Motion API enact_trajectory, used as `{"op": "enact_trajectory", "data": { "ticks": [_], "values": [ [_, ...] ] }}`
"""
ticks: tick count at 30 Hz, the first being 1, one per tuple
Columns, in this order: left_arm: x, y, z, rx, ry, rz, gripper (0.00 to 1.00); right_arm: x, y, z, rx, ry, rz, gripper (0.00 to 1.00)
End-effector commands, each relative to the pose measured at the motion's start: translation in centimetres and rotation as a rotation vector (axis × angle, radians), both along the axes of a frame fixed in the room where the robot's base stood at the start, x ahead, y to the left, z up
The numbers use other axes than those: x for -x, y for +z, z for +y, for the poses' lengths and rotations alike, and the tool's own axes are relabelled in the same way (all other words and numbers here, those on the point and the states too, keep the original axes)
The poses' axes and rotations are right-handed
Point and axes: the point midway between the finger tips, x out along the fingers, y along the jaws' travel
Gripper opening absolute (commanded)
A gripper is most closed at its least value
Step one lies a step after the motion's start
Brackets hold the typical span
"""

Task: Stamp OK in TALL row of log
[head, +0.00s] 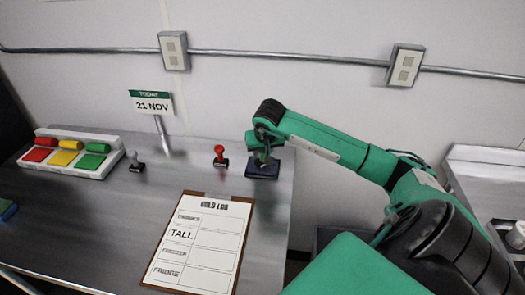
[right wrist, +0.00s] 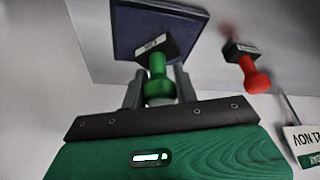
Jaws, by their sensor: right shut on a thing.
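My right gripper (head: 262,152) is shut on a green-handled stamp, which shows clearly in the right wrist view (right wrist: 158,85). The stamp's black head is at the dark blue ink pad (head: 262,172); I cannot tell whether it touches. The pad also shows in the right wrist view (right wrist: 125,25). The lettering on the stamp's head is too small to read surely. The log (head: 203,240) is a sheet on a brown clipboard, headed COLD LOG, with TALL as its second row. The boxes beside its row names look blank. My left gripper is not in view.
A red stamp (head: 220,157) and a grey stamp (head: 136,162) stand left of the pad. A date sign (head: 151,103) reads 21 NOV. A white tray (head: 100,172) with red, yellow and green pads stands at left. The counter between tray and clipboard is clear.

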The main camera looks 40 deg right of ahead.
Motion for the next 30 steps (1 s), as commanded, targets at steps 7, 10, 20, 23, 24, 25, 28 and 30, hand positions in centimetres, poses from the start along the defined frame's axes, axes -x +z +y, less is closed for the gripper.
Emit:
{"op": "enact_trajectory", "data": {
  "ticks": [7,10,20,23,24,25,28,30],
  "values": [
    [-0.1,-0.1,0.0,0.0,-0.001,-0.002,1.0,0.0,-0.1,0.0,0.0,0.0,0.0,0.15],
    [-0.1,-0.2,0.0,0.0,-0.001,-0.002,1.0,0.0,-0.2,0.0,0.0,0.0,0.0,0.15],
    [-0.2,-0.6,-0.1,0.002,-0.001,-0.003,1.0,0.0,-0.6,0.0,0.0,0.0,0.0,0.15],
    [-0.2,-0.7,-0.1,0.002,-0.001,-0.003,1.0,0.0,-0.7,0.0,0.0,0.0,0.0,0.15],
    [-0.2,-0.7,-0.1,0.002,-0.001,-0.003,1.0,0.0,-0.8,0.0,0.0,0.0,0.0,0.15],
    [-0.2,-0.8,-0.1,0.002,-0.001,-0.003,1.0,0.0,-0.8,0.0,0.0,0.0,0.0,0.15],
    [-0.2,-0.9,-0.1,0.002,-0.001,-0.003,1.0,0.0,-1.0,0.0,0.0,0.0,0.0,0.15],
    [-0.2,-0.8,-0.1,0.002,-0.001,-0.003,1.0,0.0,-0.9,0.0,0.0,0.0,0.0,0.15]
  ]
}}
